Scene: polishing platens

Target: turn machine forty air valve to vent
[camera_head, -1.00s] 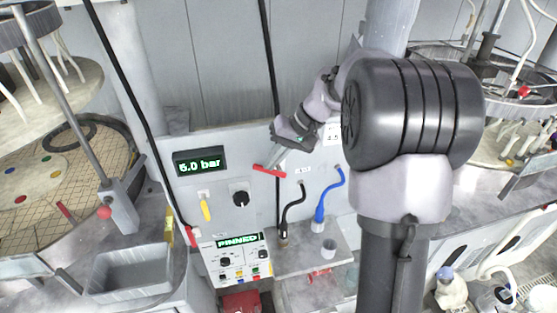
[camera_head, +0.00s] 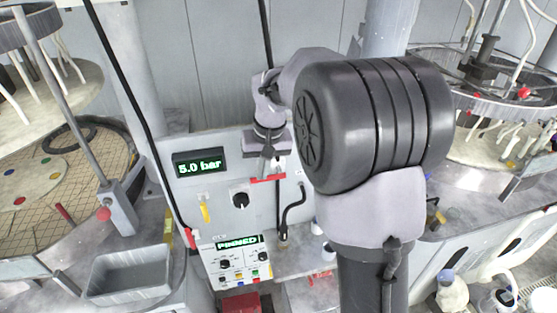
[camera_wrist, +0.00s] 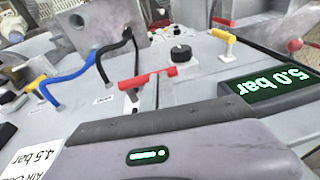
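A red lever handle (camera_head: 268,179) is at the upper middle of the grey panel (camera_head: 222,177). It lies almost level, its right end slightly higher. My gripper (camera_head: 267,168) points down at it, its fingers at or just above the handle; contact cannot be told. The wrist view shows the red handle (camera_wrist: 147,77) just beyond my gripper's grey body, and the fingertips are not clear there. A yellow lever (camera_head: 205,211) hangs down below the lit display (camera_head: 198,164) reading 5.0 bar. Which lever carries the vent marking is not legible.
A black knob (camera_head: 240,199) sits between the levers. A lower control box (camera_head: 238,263) reads PINNED. A grey tray (camera_head: 130,276) stands lower left.

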